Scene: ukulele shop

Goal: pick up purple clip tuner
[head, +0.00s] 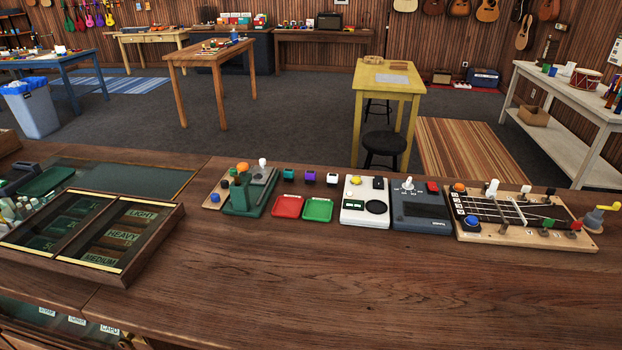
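The purple clip tuner (311,176) is a small block with a dark face, near the far edge of the wooden counter (300,285). It stands in a short row between a teal clip tuner (289,174) and a white clip tuner (332,179), with small gaps on both sides. Its lower part is small and hard to make out. My gripper is not in view.
A red tray (287,206) and a green tray (318,210) lie in front of the row. A dark green stand (245,196) is on the left, a white device (365,205) on the right. A compartmented case (95,240) lies far left. The front counter is clear.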

